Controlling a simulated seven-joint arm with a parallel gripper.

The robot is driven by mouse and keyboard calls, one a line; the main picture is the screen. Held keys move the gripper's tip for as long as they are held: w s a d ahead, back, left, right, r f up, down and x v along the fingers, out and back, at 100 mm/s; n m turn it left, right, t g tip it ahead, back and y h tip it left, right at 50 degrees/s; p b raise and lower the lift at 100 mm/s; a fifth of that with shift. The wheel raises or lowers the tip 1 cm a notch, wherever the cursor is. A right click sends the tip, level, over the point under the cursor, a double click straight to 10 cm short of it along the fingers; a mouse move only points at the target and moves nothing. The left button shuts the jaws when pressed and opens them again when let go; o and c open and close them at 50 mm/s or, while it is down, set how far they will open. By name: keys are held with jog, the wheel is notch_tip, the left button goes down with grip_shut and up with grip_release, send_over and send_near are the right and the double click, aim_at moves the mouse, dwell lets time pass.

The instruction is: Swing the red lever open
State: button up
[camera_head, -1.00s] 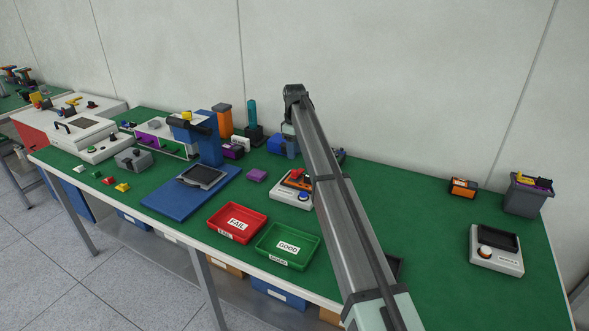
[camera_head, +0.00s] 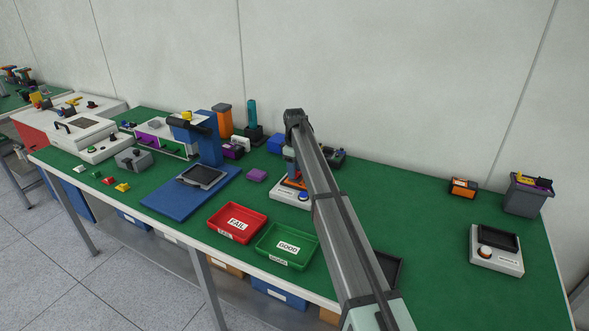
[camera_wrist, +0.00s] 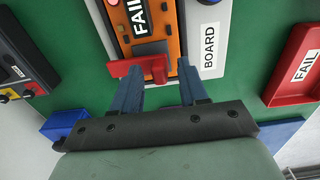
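The red lever (camera_wrist: 122,68) shows in the wrist view at the near end of an orange board (camera_wrist: 172,48), with a short red stub pointing back toward my gripper. My gripper (camera_wrist: 161,76) is open, its two blue fingers spread apart, and the stub lies between the fingertips in the picture. I cannot tell whether the fingers touch the lever. The orange board sits in a pale fixture labelled BOARD. In the head view the fixture (camera_head: 284,198) is partly covered by my arm, and the lever cannot be made out there.
A red FAIL tray (camera_head: 214,228) and a green GOOD tray (camera_head: 262,245) stand in front of the fixture. A blue stand (camera_head: 165,203) is to the left. A dark tray (camera_head: 397,270) lies partly behind my arm.

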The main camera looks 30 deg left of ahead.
grip_shut()
jog(key=shift+w, duration=0.1)
dwell(0.4)
jog(key=shift+w+a+r+g, duration=0.15)
jog(key=shift+w+r+g, duration=0.55)
jog(key=shift+g, duration=0.3)
jog(key=shift+w+r+g, duration=0.25)
jog(key=shift+w+g, duration=0.05)
jog(key=shift+g, duration=0.35)
jog(key=shift+w+r+g, duration=0.25)
jog(key=shift+g, duration=0.4)
jog(key=shift+o, duration=0.2)
grip_release()
jog(key=shift+s, duration=0.1)
